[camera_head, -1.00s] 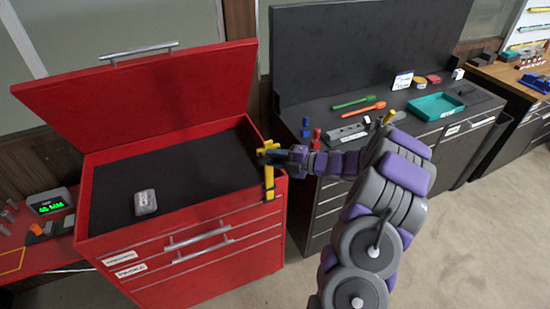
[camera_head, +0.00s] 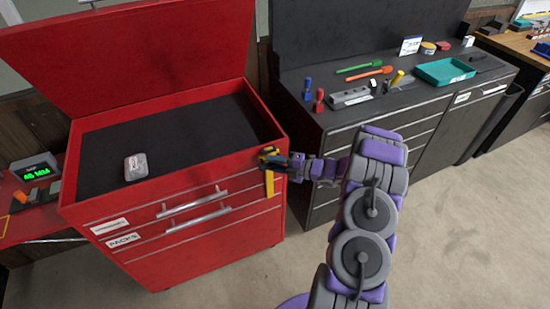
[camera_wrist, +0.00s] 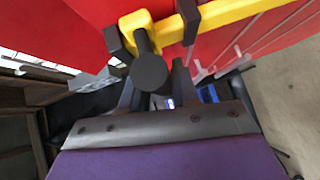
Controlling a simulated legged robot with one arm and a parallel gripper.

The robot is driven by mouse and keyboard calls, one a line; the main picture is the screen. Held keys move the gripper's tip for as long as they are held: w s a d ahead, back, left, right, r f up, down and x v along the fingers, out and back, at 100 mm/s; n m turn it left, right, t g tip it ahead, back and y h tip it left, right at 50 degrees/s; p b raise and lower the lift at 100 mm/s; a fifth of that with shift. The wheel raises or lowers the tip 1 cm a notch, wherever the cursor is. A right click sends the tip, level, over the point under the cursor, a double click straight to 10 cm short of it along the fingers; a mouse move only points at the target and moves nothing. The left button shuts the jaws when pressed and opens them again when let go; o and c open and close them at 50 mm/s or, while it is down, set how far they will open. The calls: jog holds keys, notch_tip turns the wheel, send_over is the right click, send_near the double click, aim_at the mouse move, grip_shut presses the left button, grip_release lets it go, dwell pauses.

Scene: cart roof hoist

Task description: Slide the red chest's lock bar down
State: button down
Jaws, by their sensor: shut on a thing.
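The red chest (camera_head: 190,262) stands at the left with its lid raised. Its yellow lock bar (camera_head: 269,183) hangs upright at the chest's right front corner, its top a little below the rim. My gripper (camera_head: 271,158) is shut on the bar's top end. In the wrist view the yellow bar (camera_wrist: 232,15) runs across the top of the picture, with a dark round knob (camera_wrist: 149,72) between the fingers of my gripper (camera_wrist: 148,45). The fingers hide part of the bar's top.
A clear small box (camera_head: 136,167) lies on the chest's dark top. A dark cabinet (camera_head: 345,150) to the right holds tools and a teal tray (camera_head: 445,72). A display box (camera_head: 35,170) stands at the left. Open floor lies in front.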

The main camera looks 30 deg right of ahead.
jog(key=shift+s+a+f, duration=0.15)
jog(key=shift+f, duration=0.3)
jog(key=c, duration=1.3)
grip_release()
jog(key=shift+f, duration=0.1)
jog(key=o, duration=0.4)
jog(key=shift+s+d+r, duration=0.25)
jog(key=shift+s+d, duration=0.1)
jog(key=shift+d, duration=0.2)
jog(key=p+v, duration=0.2)
jog(key=v, duration=1.4)
jog(key=shift+f, duration=0.15)
